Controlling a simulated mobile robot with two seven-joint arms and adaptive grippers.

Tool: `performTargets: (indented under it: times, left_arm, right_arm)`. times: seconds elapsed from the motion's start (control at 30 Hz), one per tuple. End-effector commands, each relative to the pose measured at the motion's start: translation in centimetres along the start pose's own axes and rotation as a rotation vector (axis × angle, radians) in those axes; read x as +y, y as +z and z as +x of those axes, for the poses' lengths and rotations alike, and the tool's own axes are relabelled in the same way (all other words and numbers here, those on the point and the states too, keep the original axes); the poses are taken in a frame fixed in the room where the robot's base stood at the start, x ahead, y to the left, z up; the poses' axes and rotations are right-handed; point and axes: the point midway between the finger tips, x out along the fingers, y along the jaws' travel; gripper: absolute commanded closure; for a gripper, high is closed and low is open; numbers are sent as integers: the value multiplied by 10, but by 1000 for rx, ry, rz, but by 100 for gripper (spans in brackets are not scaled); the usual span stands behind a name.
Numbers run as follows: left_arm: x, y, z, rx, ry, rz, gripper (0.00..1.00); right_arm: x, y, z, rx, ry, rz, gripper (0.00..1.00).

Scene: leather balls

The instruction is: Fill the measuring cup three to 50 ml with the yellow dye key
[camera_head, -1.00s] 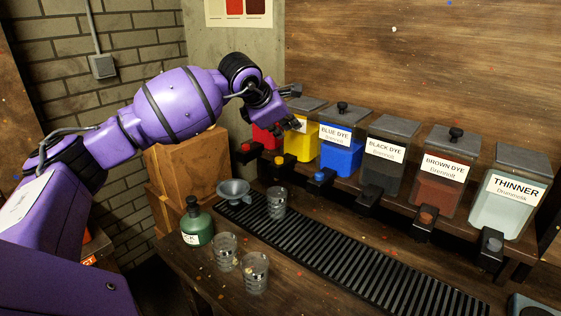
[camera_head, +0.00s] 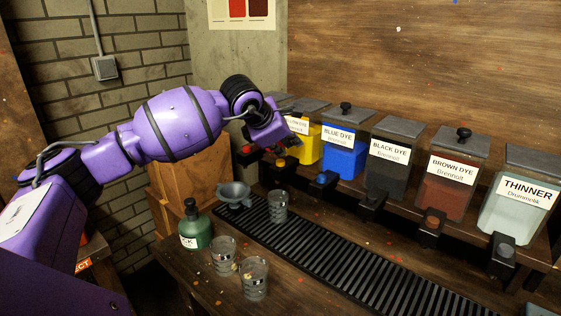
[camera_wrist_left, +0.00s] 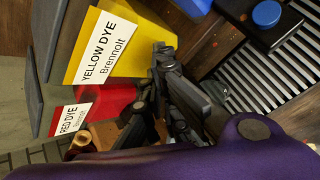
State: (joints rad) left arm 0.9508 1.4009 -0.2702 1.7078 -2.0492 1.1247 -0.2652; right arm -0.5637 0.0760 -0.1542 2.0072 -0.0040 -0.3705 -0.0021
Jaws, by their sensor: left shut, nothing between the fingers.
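The yellow dye box (camera_head: 308,147) stands on the shelf between the red and blue ones. Its label shows large in the left wrist view (camera_wrist_left: 108,50). Its yellow key (camera_head: 280,162) is small and partly hidden by my left gripper (camera_head: 284,152). That gripper is shut and empty, in front of the yellow and red boxes at about key height; I cannot tell if it touches the key. In the left wrist view its dark fingers (camera_wrist_left: 158,72) lie before the yellow box. One clear measuring cup (camera_head: 278,205) stands at the grate's left end, apparently empty. My right gripper is out of view.
Two more cups (camera_head: 223,252) (camera_head: 254,278) stand on the bench in front. A green bottle (camera_head: 194,230) and a grey funnel (camera_head: 234,194) are to their left and behind. Blue, black, brown and thinner boxes with keys line the shelf rightward. The black grate (camera_head: 340,255) is mostly clear.

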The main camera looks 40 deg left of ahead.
Motion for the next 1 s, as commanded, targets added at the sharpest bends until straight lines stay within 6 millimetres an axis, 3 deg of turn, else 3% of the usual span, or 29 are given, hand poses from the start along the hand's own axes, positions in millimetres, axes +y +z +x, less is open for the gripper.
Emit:
performTargets:
  times: [1.0]
  left_arm:
    - [-4,-5,6,2,-2,1,100]
  right_arm:
    - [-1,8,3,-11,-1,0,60]
